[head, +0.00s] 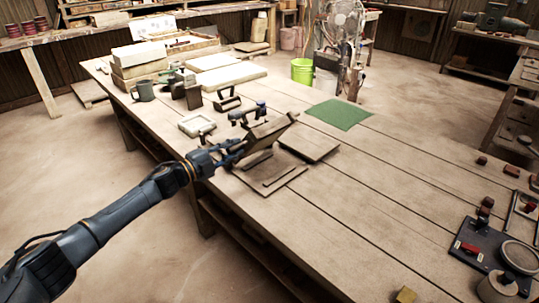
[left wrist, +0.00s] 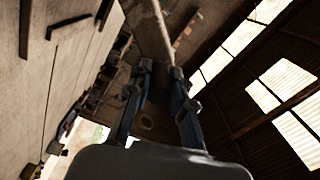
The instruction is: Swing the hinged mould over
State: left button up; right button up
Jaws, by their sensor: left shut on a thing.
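The hinged mould (head: 270,129) is a brown wooden leaf standing tilted over a flat brown board (head: 262,181) on the workbench. A second flat plate (head: 310,147) lies to the right of the tilted leaf. My left gripper (head: 238,148) reaches in from the left and is shut on the mould at its near left side. In the left wrist view, the two fingers (left wrist: 162,72) close around a pale edge, which I take to be the mould. The exact contact is dark and partly hidden. My right gripper is not in view.
A green mat (head: 340,114) lies beyond the plate. A dark tool board (head: 487,252) lies at right. The middle front of the workbench (head: 370,200) is clear.

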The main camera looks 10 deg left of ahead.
pick_arm(q)
jog(key=w+a+r+b, duration=0.4)
jog(key=w+a+r, duration=0.1)
jog(key=a, duration=0.4)
jog(key=shift+w+b, duration=0.4)
jog(key=shift+w, duration=0.4)
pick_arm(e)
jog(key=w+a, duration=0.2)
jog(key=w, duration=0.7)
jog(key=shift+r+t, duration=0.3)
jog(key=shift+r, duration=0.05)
